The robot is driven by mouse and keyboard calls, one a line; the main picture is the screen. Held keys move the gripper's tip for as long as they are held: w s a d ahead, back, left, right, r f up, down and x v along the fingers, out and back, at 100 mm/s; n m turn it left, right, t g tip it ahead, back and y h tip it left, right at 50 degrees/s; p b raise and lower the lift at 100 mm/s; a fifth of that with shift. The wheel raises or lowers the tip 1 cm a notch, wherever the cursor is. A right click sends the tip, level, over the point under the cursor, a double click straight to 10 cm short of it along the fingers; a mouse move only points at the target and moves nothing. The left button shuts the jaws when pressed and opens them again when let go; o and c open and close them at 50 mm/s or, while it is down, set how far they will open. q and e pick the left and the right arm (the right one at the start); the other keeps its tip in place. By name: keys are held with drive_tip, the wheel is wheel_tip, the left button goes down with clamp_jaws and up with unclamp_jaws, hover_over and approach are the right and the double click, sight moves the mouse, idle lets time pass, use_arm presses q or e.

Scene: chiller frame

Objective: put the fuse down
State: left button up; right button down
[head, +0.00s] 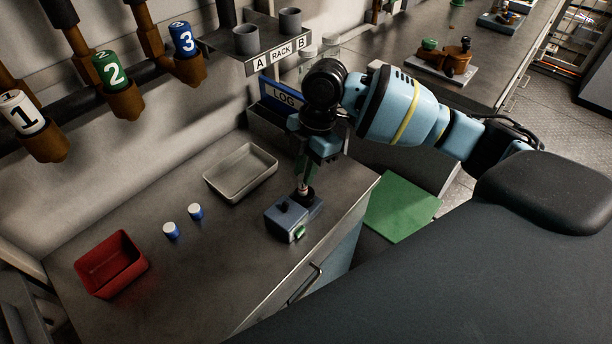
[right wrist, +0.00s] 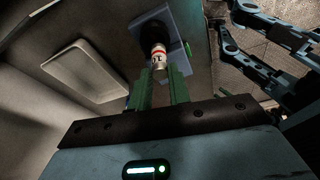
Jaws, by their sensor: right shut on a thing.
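My right gripper (head: 304,168) points down over the small blue-grey box (head: 284,222) near the front edge of the bench, shut on the fuse. The fuse (head: 303,189) is a pale cylinder with a red band.
An empty grey tray (head: 213,187) lies behind the box. Two blue-and-white cylinders (head: 171,230) (head: 196,211) and a red bin (head: 88,272) stand to the left. Numbered pipe caps (head: 112,70) and a rack shelf (head: 262,66) overhang the back. The bench front is clear.

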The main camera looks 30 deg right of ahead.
drive_tip(key=shift+w+d+f, duration=0.1)
drive_tip(key=shift+d+f, duration=0.05)
drive_tip(key=shift+f, duration=0.75)
drive_tip(key=shift+w+d+f, duration=0.1)
drive_tip(key=shift+f, duration=0.8)
drive_tip(key=c, duration=1.3)
unclamp_jaws()
drive_tip(key=v, duration=1.2)
drive_tip(key=shift+p, duration=0.3)
